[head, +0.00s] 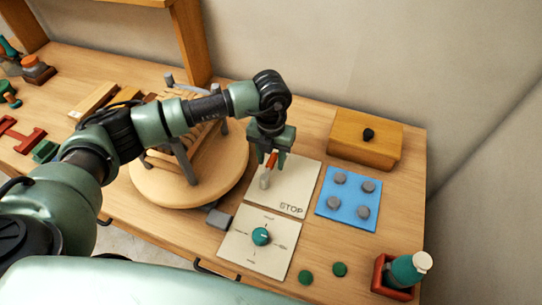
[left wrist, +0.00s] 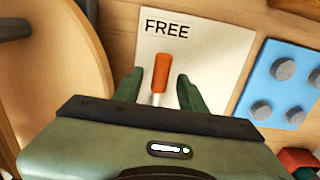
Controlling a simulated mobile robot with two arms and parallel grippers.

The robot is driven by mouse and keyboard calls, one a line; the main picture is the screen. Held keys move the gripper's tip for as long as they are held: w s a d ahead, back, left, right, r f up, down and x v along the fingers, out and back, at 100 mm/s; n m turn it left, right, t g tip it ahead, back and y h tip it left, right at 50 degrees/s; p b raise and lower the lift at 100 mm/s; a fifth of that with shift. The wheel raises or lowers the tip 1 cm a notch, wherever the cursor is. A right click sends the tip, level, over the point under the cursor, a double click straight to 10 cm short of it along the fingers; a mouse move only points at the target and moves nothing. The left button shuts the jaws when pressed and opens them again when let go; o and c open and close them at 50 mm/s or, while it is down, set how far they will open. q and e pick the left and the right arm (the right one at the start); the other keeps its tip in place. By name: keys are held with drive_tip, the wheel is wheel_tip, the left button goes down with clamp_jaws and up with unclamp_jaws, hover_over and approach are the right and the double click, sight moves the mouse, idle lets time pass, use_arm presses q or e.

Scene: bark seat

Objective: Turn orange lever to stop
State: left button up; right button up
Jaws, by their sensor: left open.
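The orange lever (head: 271,161) stands on a pale panel (head: 294,182), with a silver shaft below its orange grip. STOP is printed at the panel's near right corner in the head view. In the left wrist view, the lever (left wrist: 161,72) points up toward the word FREE on the panel (left wrist: 215,50). My left gripper (head: 270,154) is over the lever from above. In the left wrist view its open fingers (left wrist: 158,82) stand on either side of the lever, with gaps visible. The gripper body hides the lower part of the panel there. My right gripper is not in view.
A round wooden turntable (head: 140,190) with a slatted wooden seat lies left of the panel. A dial panel (head: 240,255) with a teal knob is in front. A blue plate (head: 330,211) with grey knobs and a wooden box (head: 350,148) stand to the right.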

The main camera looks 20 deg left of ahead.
use_arm(q)
clamp_jaws()
idle(1.4)
